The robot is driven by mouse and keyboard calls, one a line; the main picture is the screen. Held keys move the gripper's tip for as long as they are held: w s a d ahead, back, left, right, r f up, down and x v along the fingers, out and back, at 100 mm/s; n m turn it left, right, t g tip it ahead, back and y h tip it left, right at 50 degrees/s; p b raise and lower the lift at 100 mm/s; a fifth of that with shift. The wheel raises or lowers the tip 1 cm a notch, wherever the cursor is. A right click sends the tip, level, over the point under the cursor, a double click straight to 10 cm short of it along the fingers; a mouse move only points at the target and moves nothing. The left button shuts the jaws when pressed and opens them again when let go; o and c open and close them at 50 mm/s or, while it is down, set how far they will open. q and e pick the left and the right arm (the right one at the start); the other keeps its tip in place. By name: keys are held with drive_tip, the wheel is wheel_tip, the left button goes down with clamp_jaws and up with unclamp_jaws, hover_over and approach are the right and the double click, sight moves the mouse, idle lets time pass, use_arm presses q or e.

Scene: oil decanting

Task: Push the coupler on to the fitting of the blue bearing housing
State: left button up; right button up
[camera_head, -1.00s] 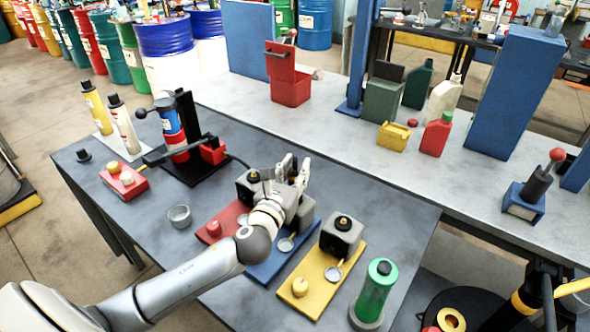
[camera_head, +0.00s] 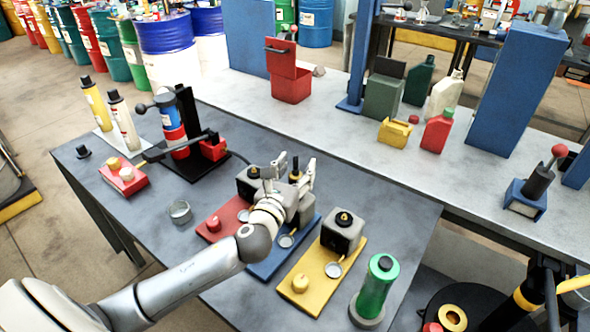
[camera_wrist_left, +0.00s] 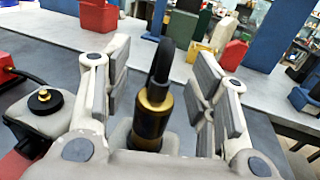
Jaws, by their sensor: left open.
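The blue bearing housing's base plate (camera_head: 262,270) lies on the dark bench between the red and yellow ones. Its grey block is mostly hidden behind my left gripper. My left gripper (camera_head: 293,163) is over that block with its fingers spread. In the left wrist view, the brass and black coupler (camera_wrist_left: 153,112) stands upright between the open fingers (camera_wrist_left: 160,75), apart from both pads, with its black hose (camera_wrist_left: 162,60) rising from it. The coupler's lower end and the fitting are hidden, so I cannot tell whether they are joined. My right gripper is not in view.
The yellow-plated housing (camera_head: 343,230) stands close on the right, and the red-plated housing (camera_wrist_left: 40,115) on the left. A green cylinder (camera_head: 376,285) stands at the front right. A grease pump (camera_head: 175,130) and small grey ring cup (camera_head: 180,212) are to the left.

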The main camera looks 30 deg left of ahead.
use_arm(q)
drive_tip(key=shift+s, duration=0.1)
drive_tip(key=s+d, duration=0.1)
drive_tip(key=s, duration=1)
drive_tip(key=shift+s+d, duration=0.2)
drive_tip(key=shift+s, duration=0.2)
